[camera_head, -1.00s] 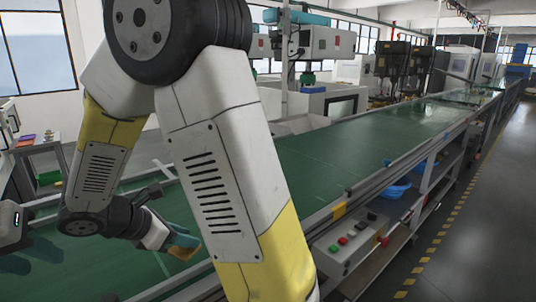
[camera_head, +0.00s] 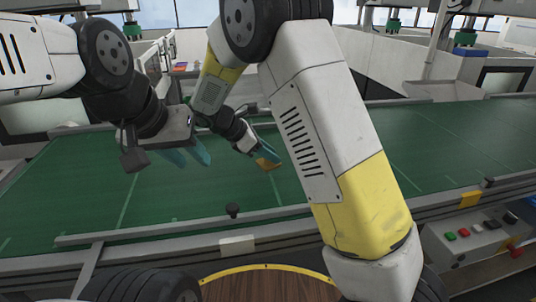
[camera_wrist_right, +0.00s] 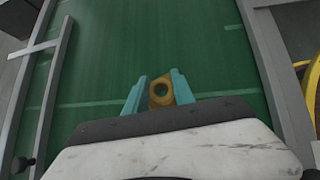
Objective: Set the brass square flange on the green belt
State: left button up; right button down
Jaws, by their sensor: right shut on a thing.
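The brass square flange (camera_wrist_right: 161,103) has a round hole and sits between the two teal fingers of my right gripper (camera_wrist_right: 158,92). In the head view the flange (camera_head: 267,164) shows as a small yellow-brown piece at the tips of my right gripper (camera_head: 266,156). The green belt (camera_head: 230,187) lies below it, and I cannot tell whether the flange touches it. My left gripper (camera_head: 187,156) is over the belt's left part, its teal fingers apart with nothing seen between them.
A grey rail (camera_head: 170,234) with a dark knob (camera_head: 233,210) runs along the belt's near edge. A control box with coloured buttons (camera_head: 478,232) stands at the right. A round wooden top (camera_head: 265,286) is at the bottom. Bare belt lies around the flange.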

aim_at(268, 162)
jog(key=shift+w+a, duration=0.1)
jog(key=shift+w, duration=0.15)
jog(key=shift+w+a+f, duration=0.15)
jog(key=shift+f, duration=1.6)
jog(key=c, duration=1.1)
grip_release()
jog(key=shift+f, duration=0.1)
jog(key=shift+o, duration=0.2)
